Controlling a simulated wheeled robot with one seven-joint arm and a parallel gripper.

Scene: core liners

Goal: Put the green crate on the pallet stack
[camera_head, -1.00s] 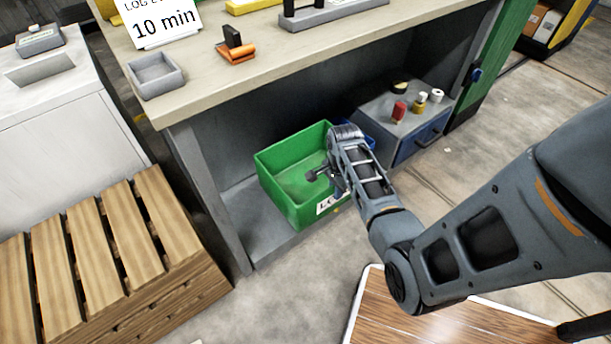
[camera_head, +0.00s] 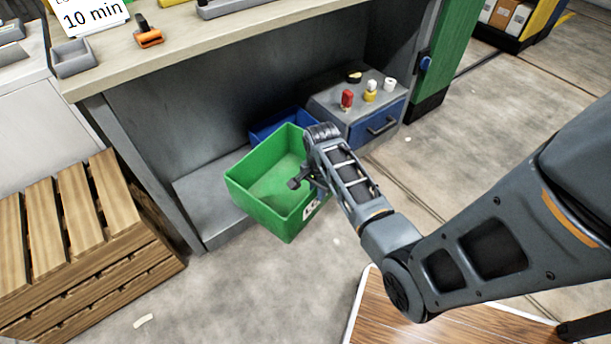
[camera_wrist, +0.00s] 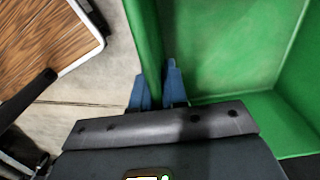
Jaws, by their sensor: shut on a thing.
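The green crate (camera_head: 245,178) is an open, empty box with a white label on its near right side. My gripper (camera_head: 300,180) is shut on its right wall in the head view. In the wrist view, the two blue fingertips of my gripper (camera_wrist: 158,88) sit on either side of the green crate's wall (camera_wrist: 143,40). The crate is in front of the workbench's lower shelf, apparently clear of it; its height above the floor is hard to tell. The pallet stack (camera_head: 75,245), of wooden slats, stands at the left with a bare top.
A blue bin (camera_head: 275,124) stands on the lower shelf behind the crate. A grey drawer unit (camera_head: 325,108) with small bottles and rolls is to its right. The workbench leg (camera_head: 150,175) stands between shelf and pallets. Floor between crate and pallets is mostly clear.

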